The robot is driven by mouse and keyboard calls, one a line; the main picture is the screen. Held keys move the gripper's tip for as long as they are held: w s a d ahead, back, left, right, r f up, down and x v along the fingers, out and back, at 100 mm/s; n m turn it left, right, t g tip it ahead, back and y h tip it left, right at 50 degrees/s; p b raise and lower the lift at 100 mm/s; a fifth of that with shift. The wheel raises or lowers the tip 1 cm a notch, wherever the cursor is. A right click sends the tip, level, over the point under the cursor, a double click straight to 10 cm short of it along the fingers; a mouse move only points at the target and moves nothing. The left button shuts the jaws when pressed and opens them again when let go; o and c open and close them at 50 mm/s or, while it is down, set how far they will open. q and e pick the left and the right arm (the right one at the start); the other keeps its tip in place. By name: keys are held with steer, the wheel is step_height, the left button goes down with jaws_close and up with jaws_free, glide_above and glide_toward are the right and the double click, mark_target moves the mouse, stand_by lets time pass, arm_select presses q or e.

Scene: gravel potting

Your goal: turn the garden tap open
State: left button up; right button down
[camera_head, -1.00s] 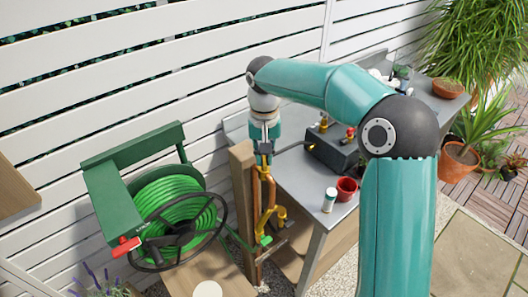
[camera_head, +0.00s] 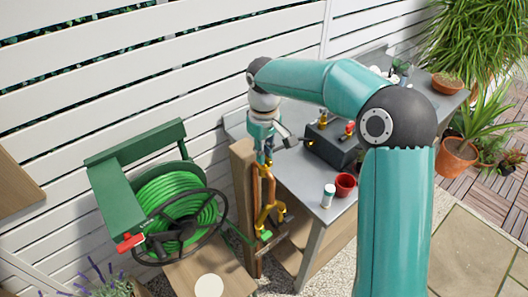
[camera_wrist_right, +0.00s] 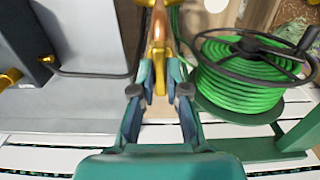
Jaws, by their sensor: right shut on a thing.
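The garden tap is brass and sits on copper pipework (camera_head: 267,190) beside a wooden post (camera_head: 243,200). Its lower brass body (camera_head: 266,216) shows in the head view, with a green hose fitting (camera_head: 265,235) below. My right gripper (camera_head: 265,157) points down at the top of the pipework. In the right wrist view my right gripper (camera_wrist_right: 160,92) has its fingers closed around a brass part (camera_wrist_right: 159,72) of the tap, probably its handle. The fingers hide much of that part. My left gripper is not in view.
A green hose reel (camera_head: 177,208) stands left of the post. To the right is a grey bench (camera_head: 300,185) with a dark box (camera_head: 333,143), a red pot (camera_head: 345,185) and a small white can (camera_head: 328,196). A white slatted fence (camera_head: 120,60) closes the back.

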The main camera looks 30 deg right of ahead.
steer(key=shift+w+r, duration=0.1)
steer(key=c, duration=1.2)
jaws_free()
step_height(320, 180, up, 12)
steer(key=shift+f, duration=0.15)
